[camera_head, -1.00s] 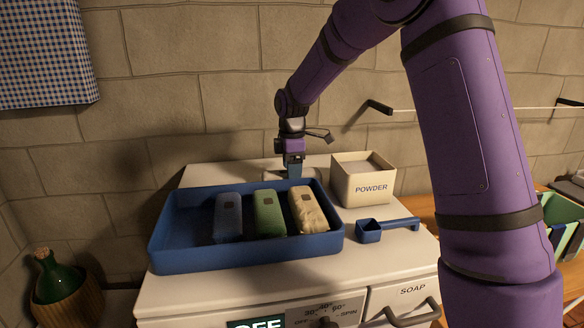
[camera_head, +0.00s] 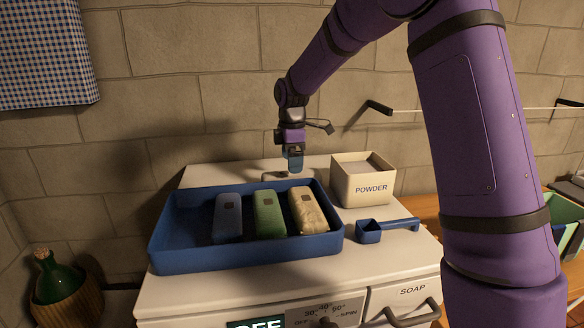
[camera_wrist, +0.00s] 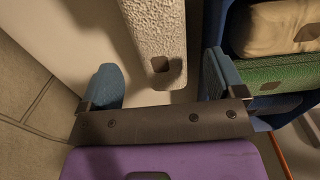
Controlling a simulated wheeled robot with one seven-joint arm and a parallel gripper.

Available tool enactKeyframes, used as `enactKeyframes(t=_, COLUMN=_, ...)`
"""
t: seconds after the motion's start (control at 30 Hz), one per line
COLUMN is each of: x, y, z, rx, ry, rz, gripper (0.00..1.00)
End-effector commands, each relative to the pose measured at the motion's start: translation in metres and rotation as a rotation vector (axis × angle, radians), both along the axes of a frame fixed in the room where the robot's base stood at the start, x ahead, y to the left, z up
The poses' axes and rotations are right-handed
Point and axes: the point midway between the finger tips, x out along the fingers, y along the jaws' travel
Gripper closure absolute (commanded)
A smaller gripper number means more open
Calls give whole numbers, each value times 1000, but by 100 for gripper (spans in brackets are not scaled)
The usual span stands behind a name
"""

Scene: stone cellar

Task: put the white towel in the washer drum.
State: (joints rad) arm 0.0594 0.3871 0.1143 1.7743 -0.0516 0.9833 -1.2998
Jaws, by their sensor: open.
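The white towel (camera_wrist: 158,25), a rolled bundle with a dark square tag, lies on the washer top in the wrist view. In the head view it shows only as a pale strip behind the blue tray, mostly hidden. My gripper (camera_head: 293,164) is above that spot, pointing down. In the wrist view my gripper (camera_wrist: 160,84) is open and empty, its blue fingers spread to either side of the towel's tagged end. Whether they reach down to towel height I cannot tell. The washer (camera_head: 400,250) shows its top and upper front panel; its drum is out of view.
A blue tray (camera_head: 180,258) holds blue, green and cream bundles just in front of my gripper. A powder box (camera_head: 361,188) and blue scoop (camera_head: 370,232) stand to its right. The stone wall is close behind. A green bottle (camera_head: 58,280) is at lower left.

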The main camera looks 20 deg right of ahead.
Motion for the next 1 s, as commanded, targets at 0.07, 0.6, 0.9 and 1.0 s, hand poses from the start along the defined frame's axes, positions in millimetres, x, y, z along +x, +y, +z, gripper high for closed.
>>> enactKeyframes(t=0.07, x=1, y=0, z=17, rx=0, ry=-4, rz=-1, gripper=11)
enactKeyframes(t=0.6, x=0, y=0, z=92, rx=0, ry=0, rz=0, gripper=11)
enactKeyframes(t=0.9, x=-22, y=0, z=110, rx=-5, ry=-27, rz=-71, gripper=11)
enactKeyframes(t=1.0, x=-50, y=0, z=127, rx=-8, ry=-64, rz=-166, gripper=11)
